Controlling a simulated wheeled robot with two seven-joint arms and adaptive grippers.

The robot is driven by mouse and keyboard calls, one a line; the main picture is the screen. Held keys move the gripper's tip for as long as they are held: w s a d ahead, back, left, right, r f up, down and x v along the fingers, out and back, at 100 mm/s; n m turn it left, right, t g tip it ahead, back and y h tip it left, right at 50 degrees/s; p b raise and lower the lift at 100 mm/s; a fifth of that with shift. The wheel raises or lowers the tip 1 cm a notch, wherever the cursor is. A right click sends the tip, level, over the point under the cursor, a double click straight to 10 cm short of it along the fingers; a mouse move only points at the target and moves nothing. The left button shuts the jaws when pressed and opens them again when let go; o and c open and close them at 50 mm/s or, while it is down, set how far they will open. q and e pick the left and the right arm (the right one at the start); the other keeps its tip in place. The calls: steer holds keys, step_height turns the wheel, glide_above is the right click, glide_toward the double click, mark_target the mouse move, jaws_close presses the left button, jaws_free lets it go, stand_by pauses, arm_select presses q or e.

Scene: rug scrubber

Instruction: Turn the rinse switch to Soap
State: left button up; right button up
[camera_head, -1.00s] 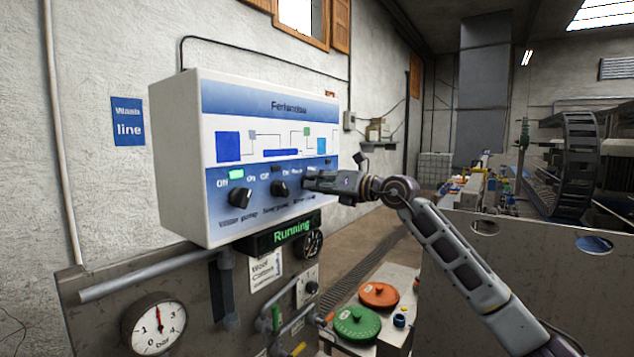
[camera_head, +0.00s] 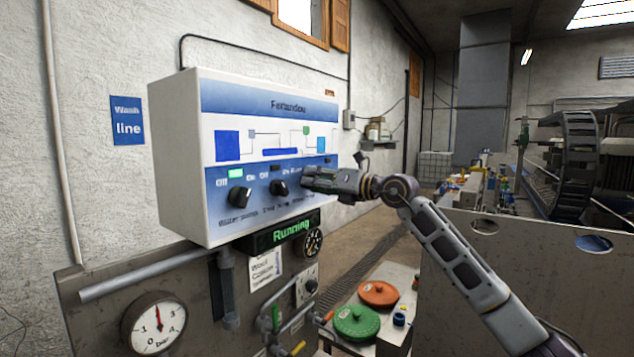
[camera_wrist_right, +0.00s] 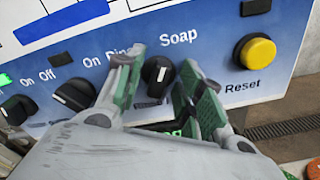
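The rinse switch (camera_wrist_right: 158,76) is a black knob on the blue strip of the control panel, seen in the right wrist view. The words Rinse and Soap stand above it, left and right; Rinse is partly covered by a finger. A pale pointer mark shows on the knob, near upright. My right gripper (camera_wrist_right: 161,72) is open, with one green-padded finger on each side of the knob. I cannot tell whether the pads touch it. In the head view my right gripper (camera_head: 308,179) covers this knob. My left gripper is not in view.
The control panel (camera_head: 180,150) hangs on the wall, with two other black knobs to the left of the gripper. A yellow Reset button (camera_wrist_right: 258,53) is to the right of the rinse switch. A Running display (camera_head: 290,231) and a pressure gauge (camera_head: 154,322) are below.

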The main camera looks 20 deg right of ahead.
steer(key=v, duration=1.2)
stand_by(0.6)
steer(key=shift+d, duration=0.1)
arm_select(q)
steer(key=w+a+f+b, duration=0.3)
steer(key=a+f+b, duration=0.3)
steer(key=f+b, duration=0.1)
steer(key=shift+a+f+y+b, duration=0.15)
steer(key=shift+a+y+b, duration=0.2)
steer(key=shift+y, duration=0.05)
arm_select(e)
steer(key=v, duration=0.9)
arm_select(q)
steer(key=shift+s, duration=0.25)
arm_select(e)
steer(key=shift+f, duration=0.15)
